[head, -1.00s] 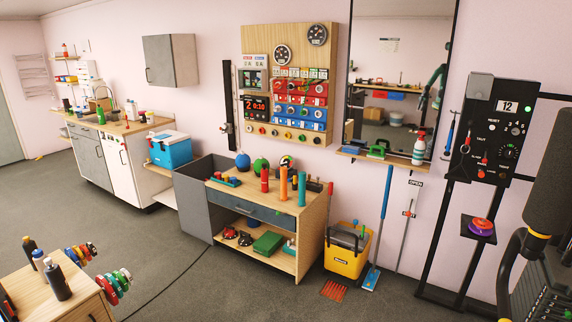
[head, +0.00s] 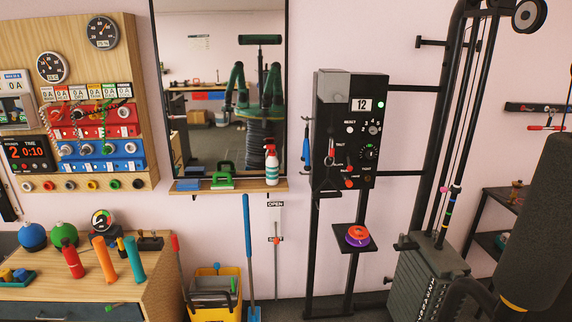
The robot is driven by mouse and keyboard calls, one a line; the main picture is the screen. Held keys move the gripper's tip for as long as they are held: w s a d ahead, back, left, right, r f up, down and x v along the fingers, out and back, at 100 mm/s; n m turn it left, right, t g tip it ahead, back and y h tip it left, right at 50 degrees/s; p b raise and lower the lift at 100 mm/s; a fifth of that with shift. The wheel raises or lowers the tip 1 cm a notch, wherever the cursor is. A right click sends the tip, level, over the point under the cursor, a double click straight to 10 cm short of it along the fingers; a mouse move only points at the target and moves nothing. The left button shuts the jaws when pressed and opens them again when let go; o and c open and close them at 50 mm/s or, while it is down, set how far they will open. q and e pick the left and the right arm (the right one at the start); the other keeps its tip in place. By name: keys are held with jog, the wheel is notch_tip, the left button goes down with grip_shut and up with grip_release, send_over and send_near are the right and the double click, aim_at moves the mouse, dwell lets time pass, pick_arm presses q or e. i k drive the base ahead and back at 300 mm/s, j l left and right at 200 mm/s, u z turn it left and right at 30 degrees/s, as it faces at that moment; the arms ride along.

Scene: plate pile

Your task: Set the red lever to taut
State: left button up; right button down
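A black control panel (head: 350,130) on a black frame stands against the wall, right of the mirror. It carries a TAUT label at its left side. Small red parts (head: 348,170) sit below this label; one appears to be the red lever, but its exact position is too small to tell. Neither gripper shows directly. My green arms (head: 272,88) appear only as a reflection in the mirror, where the gripper state cannot be made out.
A small black shelf (head: 350,237) with a purple and red disc (head: 357,236) juts out below the panel. A cable weight machine (head: 430,285) stands to its right. A large dark padded shape (head: 540,225) fills the near right. A workbench (head: 150,285) stands at left.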

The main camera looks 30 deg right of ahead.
aim_at(349, 167)
jog(key=i+l+z, duration=0.25)
jog(key=i+l, duration=0.35)
jog(key=l, duration=0.15)
jog(key=i+l+z, duration=0.25)
jog(key=i+l, duration=0.35)
jog(key=i, duration=0.1)
